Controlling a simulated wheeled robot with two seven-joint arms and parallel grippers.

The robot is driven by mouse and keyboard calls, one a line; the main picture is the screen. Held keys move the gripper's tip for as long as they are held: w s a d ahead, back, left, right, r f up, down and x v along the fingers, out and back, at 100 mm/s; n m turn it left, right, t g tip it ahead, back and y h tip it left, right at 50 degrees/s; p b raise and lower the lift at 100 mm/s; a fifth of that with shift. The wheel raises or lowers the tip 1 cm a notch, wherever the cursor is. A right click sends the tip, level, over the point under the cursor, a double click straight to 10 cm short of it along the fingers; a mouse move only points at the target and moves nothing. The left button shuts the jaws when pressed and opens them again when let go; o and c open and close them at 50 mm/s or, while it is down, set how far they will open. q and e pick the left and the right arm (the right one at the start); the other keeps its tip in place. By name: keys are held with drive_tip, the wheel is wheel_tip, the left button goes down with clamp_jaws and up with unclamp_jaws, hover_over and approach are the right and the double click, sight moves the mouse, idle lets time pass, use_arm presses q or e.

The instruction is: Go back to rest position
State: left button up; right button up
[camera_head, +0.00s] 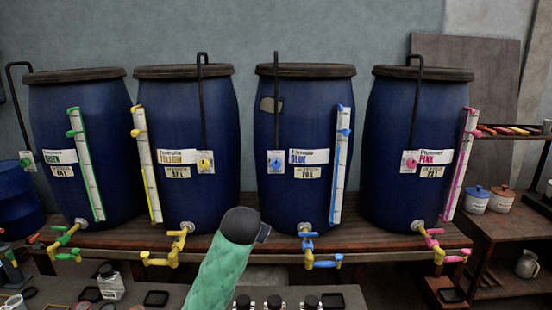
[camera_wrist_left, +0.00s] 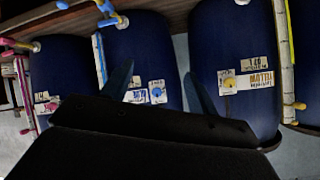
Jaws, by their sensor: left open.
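Four dark blue vats stand in a row in the head view: green (camera_head: 85,150), yellow (camera_head: 188,140), blue (camera_head: 305,140) and pink (camera_head: 415,150). My left arm (camera_head: 220,270), green-sleeved with a dark end, rises from the bottom middle, in front of the gap between the yellow and blue vats. Its fingers cannot be made out there. In the left wrist view, which is upside down, the left gripper (camera_wrist_left: 158,68) has its two fingers wide apart with nothing between them. The blue vat (camera_wrist_left: 140,50) is behind them, apart from them. My right gripper is not in view.
The vats stand on a wooden bench (camera_head: 255,243) with coloured taps along its front. A lower table holds a white bottle (camera_head: 110,284) and several small jars (camera_head: 275,302). Shelves at the right hold a blue-lidded pot (camera_head: 476,200) and a jug (camera_head: 527,264).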

use_arm(q)
drive_tip(key=s+a+f+n+g, duration=0.1)
drive_tip(key=s+a+f+g, duration=0.2)
drive_tip(key=s+f, duration=0.9)
drive_tip(key=s+a+f+n+g, duration=0.1)
drive_tip(key=s+a+f+g, duration=0.2)
drive_tip(key=s+f, duration=1)
drive_tip(key=s+a+f+n+g, duration=0.1)
drive_tip(key=s+a+f+g, duration=0.2)
drive_tip(key=s+f, duration=1)
drive_tip(key=s, duration=1)
drive_tip(key=shift+s+f+g+h, duration=0.2)
drive_tip(key=shift+s+g+h, duration=0.05)
drive_tip(key=shift+g+h, duration=0.15)
